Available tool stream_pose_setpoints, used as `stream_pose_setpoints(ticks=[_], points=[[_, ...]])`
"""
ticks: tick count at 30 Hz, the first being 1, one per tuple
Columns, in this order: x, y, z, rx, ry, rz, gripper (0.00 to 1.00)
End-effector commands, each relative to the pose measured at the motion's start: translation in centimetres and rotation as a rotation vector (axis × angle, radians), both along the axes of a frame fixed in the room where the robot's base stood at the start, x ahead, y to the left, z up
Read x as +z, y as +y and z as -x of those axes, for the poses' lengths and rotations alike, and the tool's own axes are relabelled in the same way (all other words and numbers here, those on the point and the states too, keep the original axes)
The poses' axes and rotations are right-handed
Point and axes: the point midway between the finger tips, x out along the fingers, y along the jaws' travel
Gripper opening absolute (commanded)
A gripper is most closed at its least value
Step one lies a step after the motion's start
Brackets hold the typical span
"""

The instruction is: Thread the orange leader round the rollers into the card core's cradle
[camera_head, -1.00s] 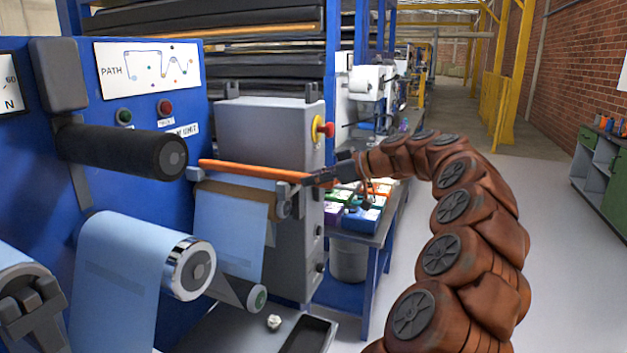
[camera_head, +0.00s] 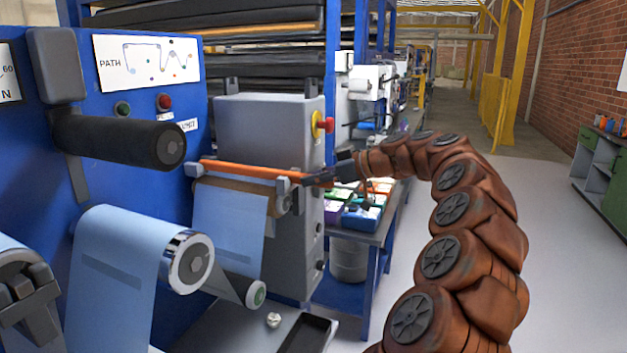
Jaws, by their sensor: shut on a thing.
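The orange leader (camera_head: 245,171) is a thin bar lying nearly level across the front of the grey machine housing. A pale blue film web (camera_head: 228,228) hangs below it. The brown card core (camera_head: 232,192) lies just under the leader, between two grey cradle brackets, the right one (camera_head: 283,190) near my gripper. My gripper (camera_head: 308,181) is shut on the right end of the leader. I cannot tell whether the leader rests in the brackets. The film passes over a chrome-ended roller (camera_head: 187,262) and a lower dark roller (camera_head: 243,290).
A black roller (camera_head: 130,142) juts out from the blue machine panel on the left. A path diagram (camera_head: 147,63) is on that panel. A red knob (camera_head: 323,125) sits on the housing. A table with coloured boxes (camera_head: 360,215) stands behind on the right.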

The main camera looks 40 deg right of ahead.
Motion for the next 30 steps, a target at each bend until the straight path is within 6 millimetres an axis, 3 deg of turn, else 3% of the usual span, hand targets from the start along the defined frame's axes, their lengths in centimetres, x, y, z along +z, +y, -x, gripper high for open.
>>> stream_pose_setpoints(ticks=[10, 11, 12, 19, 26, 30], points=[[0.09, 0.01, 0.00, 0.000, -0.001, -0.001, 0.00], [0.08, 0.01, 0.01, 0.000, -0.001, -0.001, 0.27], [0.08, 0.01, 0.01, 0.000, -0.001, -0.001, 0.32], [0.07, 0.01, 0.01, 0.000, -0.001, -0.001, 0.56], [0.01, 0.01, 0.01, 0.000, 0.000, 0.000, 0.57], [0.02, 0.01, 0.01, 0.000, 0.000, 0.000, 0.71]])
